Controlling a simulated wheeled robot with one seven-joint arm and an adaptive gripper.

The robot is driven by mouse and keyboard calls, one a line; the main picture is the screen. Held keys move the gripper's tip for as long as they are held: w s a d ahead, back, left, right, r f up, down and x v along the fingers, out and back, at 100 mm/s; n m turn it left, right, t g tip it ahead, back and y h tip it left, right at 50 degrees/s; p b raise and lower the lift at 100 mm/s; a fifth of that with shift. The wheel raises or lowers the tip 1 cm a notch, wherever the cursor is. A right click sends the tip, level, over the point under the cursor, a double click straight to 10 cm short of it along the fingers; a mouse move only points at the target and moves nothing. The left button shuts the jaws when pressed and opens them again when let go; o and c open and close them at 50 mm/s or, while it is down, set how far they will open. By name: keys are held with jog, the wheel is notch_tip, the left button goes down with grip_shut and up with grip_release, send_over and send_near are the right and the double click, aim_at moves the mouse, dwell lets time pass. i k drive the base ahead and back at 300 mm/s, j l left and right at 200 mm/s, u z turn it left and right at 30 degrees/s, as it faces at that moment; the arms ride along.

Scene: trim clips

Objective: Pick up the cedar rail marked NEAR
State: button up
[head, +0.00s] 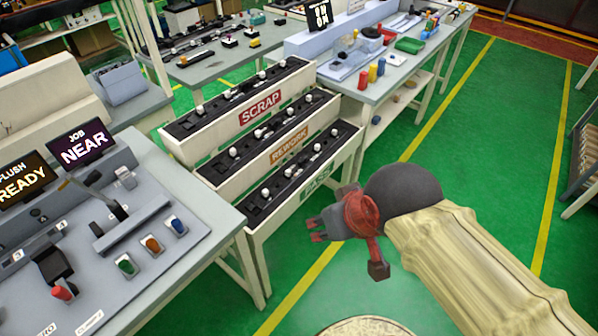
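I cannot make out a cedar rail marked NEAR in the head view. The word NEAR shows on a dark screen (82,145) headed JOB, on the grey console at the left. My gripper (316,230) hangs over the green floor, right of the console and in front of the stepped rack. Its two red fingertips stand apart with nothing visible between them. It touches nothing that I can see.
The stepped rack has rows labelled SCRAP (261,109), REWORK (289,145) and a green-labelled front row (318,178), holding black strips with white knobs. A console (185,270) stands left. A workbench (385,88) with coloured parts stands behind. Green floor (480,130) is clear at right.

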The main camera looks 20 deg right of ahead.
aim_at(235, 155)
jog(key=i+z, duration=0.25)
jog(key=z, duration=0.15)
jog(key=i+j+z, duration=0.1)
jog(key=i+z, duration=0.15)
jog(key=z, duration=0.2)
jog(key=i+j+z, duration=0.2)
jog(key=z, duration=0.2)
